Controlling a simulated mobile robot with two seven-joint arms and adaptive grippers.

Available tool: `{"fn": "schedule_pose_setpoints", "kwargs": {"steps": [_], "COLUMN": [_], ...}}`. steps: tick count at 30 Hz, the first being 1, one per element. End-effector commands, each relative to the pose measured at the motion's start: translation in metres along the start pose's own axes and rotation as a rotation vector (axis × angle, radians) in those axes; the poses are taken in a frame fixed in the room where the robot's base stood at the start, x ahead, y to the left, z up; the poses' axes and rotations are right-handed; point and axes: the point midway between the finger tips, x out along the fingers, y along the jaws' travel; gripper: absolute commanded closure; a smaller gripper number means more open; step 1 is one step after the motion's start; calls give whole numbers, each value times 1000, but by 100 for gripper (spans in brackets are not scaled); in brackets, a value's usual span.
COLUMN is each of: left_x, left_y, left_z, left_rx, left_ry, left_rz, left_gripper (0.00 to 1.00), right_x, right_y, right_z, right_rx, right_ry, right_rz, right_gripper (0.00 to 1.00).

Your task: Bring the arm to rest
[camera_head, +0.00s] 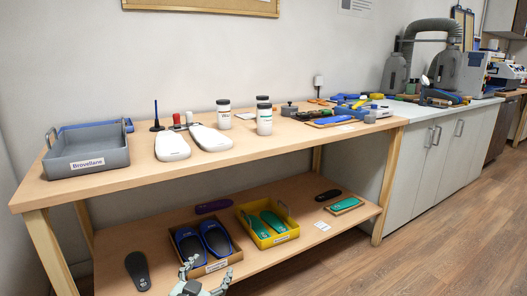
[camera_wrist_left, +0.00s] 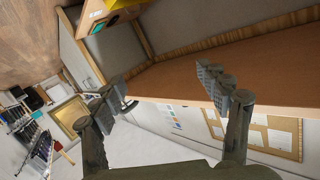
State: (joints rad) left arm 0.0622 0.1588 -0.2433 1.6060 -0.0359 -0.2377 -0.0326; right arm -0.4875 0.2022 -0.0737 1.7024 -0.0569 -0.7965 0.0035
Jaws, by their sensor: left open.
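My left gripper (camera_head: 206,275) shows at the bottom edge of the head view, in front of the lower shelf (camera_head: 278,262). Its two fingers are spread apart with nothing between them; the left wrist view also shows the open, empty gripper (camera_wrist_left: 165,88). In the head view it is just below a cardboard tray (camera_head: 217,266) holding two dark blue insoles (camera_head: 215,236). Whether it is over the shelf edge or in front of it is hard to tell. My right gripper is in neither view.
The wooden bench (camera_head: 250,152) carries a grey labelled bin (camera_head: 90,163), white foot forms (camera_head: 172,146), jars (camera_head: 264,122) and tools. The lower shelf also holds a yellow tray (camera_head: 283,238) with green insoles and a dark insole (camera_head: 137,268). The floor (camera_head: 440,220) at right is clear.

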Motion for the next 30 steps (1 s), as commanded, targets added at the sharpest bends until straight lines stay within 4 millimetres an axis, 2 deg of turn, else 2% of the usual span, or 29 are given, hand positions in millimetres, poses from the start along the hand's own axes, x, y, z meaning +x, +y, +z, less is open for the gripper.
{"fn": "schedule_pose_setpoints", "kwargs": {"steps": [1, 3, 5, 6, 8, 9, 11, 12, 15, 18, 21, 24, 30], "left_x": [-17, -41, -66, -84, -114, -136, -169, -192, -244, -285, -310, -321, -322], "left_y": [2, 4, 5, 7, 9, 11, 14, 16, 19, 22, 23, 24, 24], "left_z": [39, 87, 126, 151, 186, 208, 238, 256, 290, 312, 322, 327, 327], "left_rx": [-19, -41, -60, -71, -89, -99, -115, -125, -146, -160, -167, -170, -170], "left_ry": [-103, -239, -355, -431, -547, -623, -733, -804, -958, -1072, -1141, -1171, -1174], "left_rz": [-1, -3, -5, -6, -7, -8, -10, -11, -13, -15, -17, -17, -17], "left_gripper": [25, 25, 25, 25, 25, 25, 25, 25, 25, 25, 25, 25, 25], "right_x": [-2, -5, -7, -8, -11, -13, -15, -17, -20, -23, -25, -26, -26], "right_y": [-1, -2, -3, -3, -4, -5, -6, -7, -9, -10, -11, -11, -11], "right_z": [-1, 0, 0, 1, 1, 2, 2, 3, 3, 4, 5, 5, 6], "right_rx": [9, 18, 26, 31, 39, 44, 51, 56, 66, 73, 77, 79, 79], "right_ry": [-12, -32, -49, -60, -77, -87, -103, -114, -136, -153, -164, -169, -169], "right_rz": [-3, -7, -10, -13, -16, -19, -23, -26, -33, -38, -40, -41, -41], "right_gripper": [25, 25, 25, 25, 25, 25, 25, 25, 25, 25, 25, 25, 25]}}
